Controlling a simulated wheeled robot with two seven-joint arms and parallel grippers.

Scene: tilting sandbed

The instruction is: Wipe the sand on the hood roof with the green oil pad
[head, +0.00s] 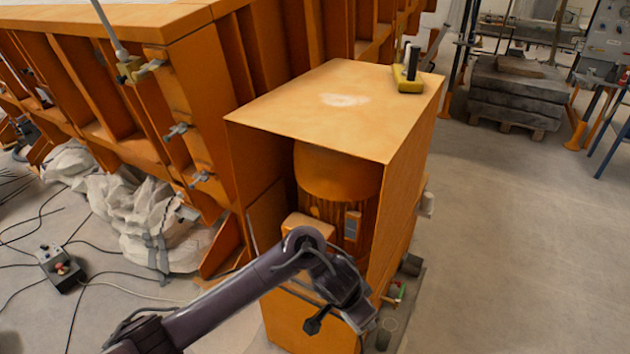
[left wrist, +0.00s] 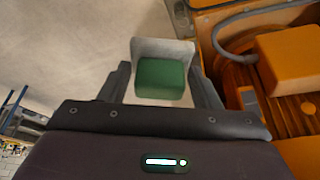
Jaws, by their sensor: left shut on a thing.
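The hood roof (head: 290,115) is the flat orange top of an open-fronted box. A pale sand patch (head: 343,99) lies near its middle. My left gripper (left wrist: 161,82) is shut on the green oil pad (left wrist: 160,78), which has a pale grey block against it. In the head view my left arm comes in from the lower left and ends in front of the box, below the roof's height. The pad cannot be made out clearly there. My right gripper is in neither view.
A yellow block with dark upright handles (head: 408,80) stands at the roof's far right corner. An orange motor (head: 335,175) sits under the roof. The large ribbed sandbed (head: 110,30) borders the left. The floor to the right (head: 520,230) is clear.

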